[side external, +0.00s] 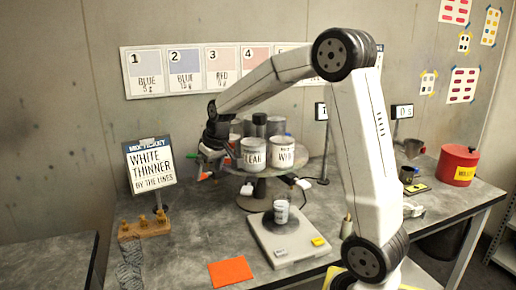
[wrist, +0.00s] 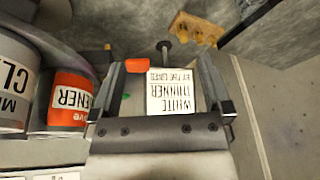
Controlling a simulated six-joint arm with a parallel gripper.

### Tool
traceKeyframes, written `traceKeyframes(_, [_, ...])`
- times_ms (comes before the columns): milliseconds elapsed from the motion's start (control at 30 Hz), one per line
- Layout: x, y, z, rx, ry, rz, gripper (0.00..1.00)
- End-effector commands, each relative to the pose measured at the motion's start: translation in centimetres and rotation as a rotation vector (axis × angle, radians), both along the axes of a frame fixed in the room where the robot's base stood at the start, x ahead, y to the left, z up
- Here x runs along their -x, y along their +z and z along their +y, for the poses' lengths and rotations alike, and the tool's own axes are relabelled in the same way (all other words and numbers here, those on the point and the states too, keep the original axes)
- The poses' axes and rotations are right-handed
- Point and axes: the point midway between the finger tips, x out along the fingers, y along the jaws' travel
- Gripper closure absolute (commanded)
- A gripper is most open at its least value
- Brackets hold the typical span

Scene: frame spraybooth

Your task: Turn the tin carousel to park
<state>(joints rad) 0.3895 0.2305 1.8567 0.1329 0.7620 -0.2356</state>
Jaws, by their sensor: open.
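The tin carousel (side external: 262,174) is a round turntable on a short stem in the middle of the bench. It carries several tins, including a CLEAR tin (side external: 253,153) and a white-labelled tin (side external: 282,153). My gripper (side external: 206,164) is at the carousel's left side, beside the tins. In the wrist view my gripper (wrist: 160,65) is open and empty. An orange tab (wrist: 137,65) shows between its fingers, nearer the left one; I cannot tell whether they touch. A tin with an orange label (wrist: 69,100) is just left of the left finger. The carousel's far side is hidden by tins.
A ticket stand (side external: 150,162) reading WHITE THINNER stands left of my gripper. A scale with a cup (side external: 281,210) sits in front of the carousel. An orange card (side external: 230,271) lies at the front. A red canister (side external: 456,163) is far right.

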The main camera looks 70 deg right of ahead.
Motion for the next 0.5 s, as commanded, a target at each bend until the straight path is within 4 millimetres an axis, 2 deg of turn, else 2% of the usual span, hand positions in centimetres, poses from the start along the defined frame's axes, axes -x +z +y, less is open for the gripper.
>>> traceKeyframes(67, [0.0, 0.0, 0.0, 0.000, 0.000, 0.000, 0.00])
traceKeyframes(233, [0.0, 0.5, 0.0, 0.000, 0.000, -0.001, 0.54])
traceKeyframes(367, [-0.1, 2.1, -0.1, 0.002, -0.001, -0.005, 0.95])
traceKeyframes(400, [-0.1, 2.9, 0.0, 0.002, -0.001, -0.005, 1.00])
traceKeyframes(500, [-0.1, 4.9, -0.1, 0.002, -0.001, -0.006, 1.00])
